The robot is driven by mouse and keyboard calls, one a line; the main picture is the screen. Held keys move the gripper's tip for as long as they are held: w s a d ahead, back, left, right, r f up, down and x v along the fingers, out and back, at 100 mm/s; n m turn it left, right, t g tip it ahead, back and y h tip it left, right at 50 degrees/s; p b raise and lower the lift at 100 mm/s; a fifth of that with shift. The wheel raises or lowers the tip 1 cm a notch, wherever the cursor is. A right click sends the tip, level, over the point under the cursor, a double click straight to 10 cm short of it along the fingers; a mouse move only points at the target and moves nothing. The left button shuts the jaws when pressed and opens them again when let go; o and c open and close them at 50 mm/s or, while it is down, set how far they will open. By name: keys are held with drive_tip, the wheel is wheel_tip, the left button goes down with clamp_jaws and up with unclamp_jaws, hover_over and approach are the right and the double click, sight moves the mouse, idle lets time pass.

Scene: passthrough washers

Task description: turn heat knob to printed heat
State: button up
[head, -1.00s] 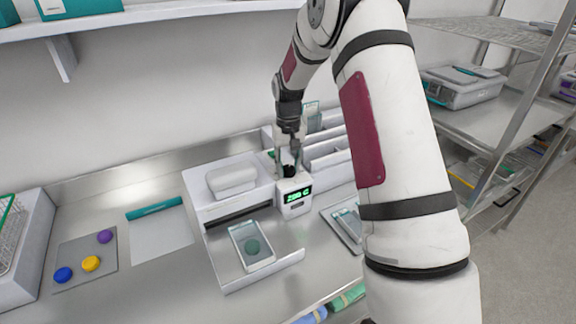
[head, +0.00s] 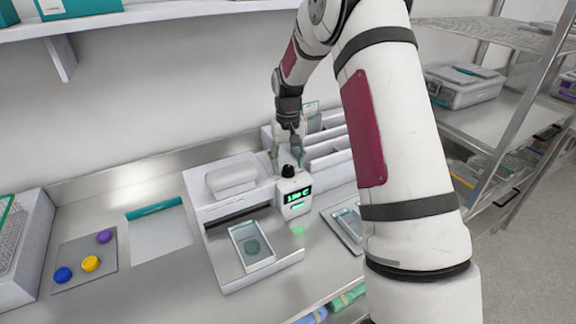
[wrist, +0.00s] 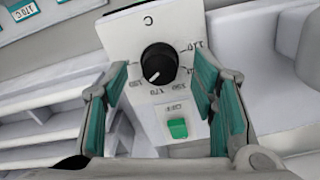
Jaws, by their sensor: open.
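The black heat knob (wrist: 158,64) sits on the sealer's white panel (wrist: 130,35) in the wrist view. Its white mark points down and slightly left, near what looks like 170 on the dial. In the head view the knob (head: 288,171) is above a green-lit display (head: 297,196) whose digits are hard to read; they begin with 1. My gripper (wrist: 162,72) is open and empty, its teal-padded fingers on either side of the knob and apart from it. In the head view my gripper (head: 288,155) is just above the knob. A green switch (wrist: 177,128) is below the dial.
A label (wrist: 20,12), apparently 110 C, is at the wrist view's top left. White dividers (head: 330,158) stand behind right. Coloured caps (head: 90,263) lie on a grey mat at left.

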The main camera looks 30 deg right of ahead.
sight(288, 167)
wheel_tip(288, 167, up, 11)
drive_tip(key=shift+f, duration=0.15)
idle(0.6)
drive_tip(key=s+a+r+n+t, duration=0.1)
drive_tip(key=s+a+r+t, duration=0.1)
drive_tip(key=s+a+r, duration=0.45)
drive_tip(key=s+a+r+n+t, duration=0.1)
drive_tip(key=s+a+r, duration=0.2)
drive_tip(key=s+r, duration=0.5)
drive_tip(key=s+a+f+t, duration=0.1)
drive_tip(key=s+a, duration=0.1)
drive_tip(key=s, duration=0.7)
drive_tip(key=s+a+f+n+t, duration=0.1)
drive_tip(key=s+a, duration=0.2)
drive_tip(key=s, duration=0.5)
drive_tip(key=shift+s+t, duration=0.3)
drive_tip(key=shift+s, duration=0.05)
